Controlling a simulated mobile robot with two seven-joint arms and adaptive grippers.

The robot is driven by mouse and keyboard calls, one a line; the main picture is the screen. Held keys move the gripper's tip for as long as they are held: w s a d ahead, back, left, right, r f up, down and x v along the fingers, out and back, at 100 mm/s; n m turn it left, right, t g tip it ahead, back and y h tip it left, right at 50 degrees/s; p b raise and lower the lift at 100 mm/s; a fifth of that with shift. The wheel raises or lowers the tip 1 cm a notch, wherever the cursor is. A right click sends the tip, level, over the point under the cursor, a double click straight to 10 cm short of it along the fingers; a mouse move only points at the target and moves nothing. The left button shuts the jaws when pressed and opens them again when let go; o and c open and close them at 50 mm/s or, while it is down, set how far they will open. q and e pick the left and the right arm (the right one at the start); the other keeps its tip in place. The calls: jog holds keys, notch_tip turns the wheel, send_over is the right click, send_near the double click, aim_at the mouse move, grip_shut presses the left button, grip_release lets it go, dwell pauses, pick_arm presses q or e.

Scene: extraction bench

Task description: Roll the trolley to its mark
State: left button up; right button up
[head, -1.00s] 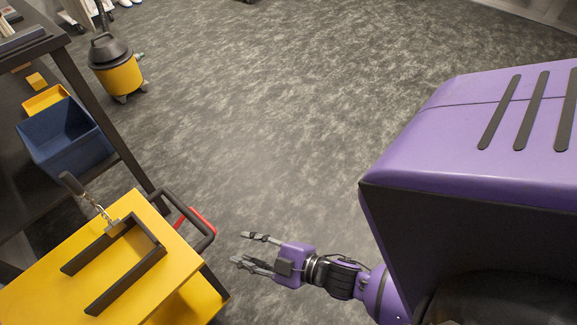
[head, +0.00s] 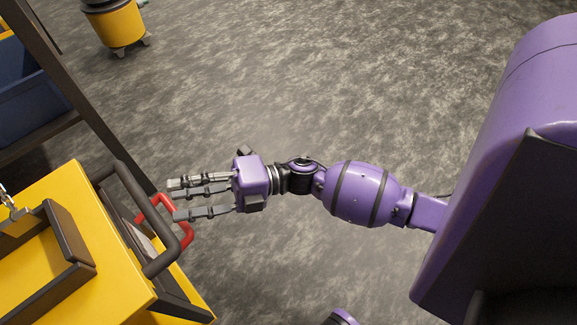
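The yellow trolley (head: 105,272) stands at the lower left, partly cut off by the frame. Its black push handle (head: 143,213) sticks out on the right side, with a red looped lever (head: 186,236) beside it. My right gripper (head: 172,199) reaches in from the right with its fingers pointing at the handle. Its fingers are spread apart and nothing is held between them. The fingertips overlap the upper part of the red lever in the picture; I cannot tell whether they touch it. My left gripper is not in view. No floor mark shows.
A dark rack (head: 85,112) with a blue bin (head: 30,98) stands behind the trolley at the left. A yellow and black vacuum (head: 118,27) stands at the top left. The grey carpet in the middle and upper right is clear.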

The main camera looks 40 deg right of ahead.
aim_at(143, 203)
jog(key=shift+n+g, duration=0.7)
jog(key=shift+n, duration=0.1)
jog(key=b+x, duration=0.2)
jog(key=x, duration=0.5)
jog(key=shift+w+a, duration=0.2)
jog(key=shift+a, duration=0.15)
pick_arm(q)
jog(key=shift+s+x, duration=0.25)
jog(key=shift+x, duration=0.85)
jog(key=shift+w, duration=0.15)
pick_arm(e)
jog(key=shift+c, duration=0.5)
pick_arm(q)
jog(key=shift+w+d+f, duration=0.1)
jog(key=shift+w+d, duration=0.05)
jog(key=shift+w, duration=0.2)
pick_arm(e)
grip_shut()
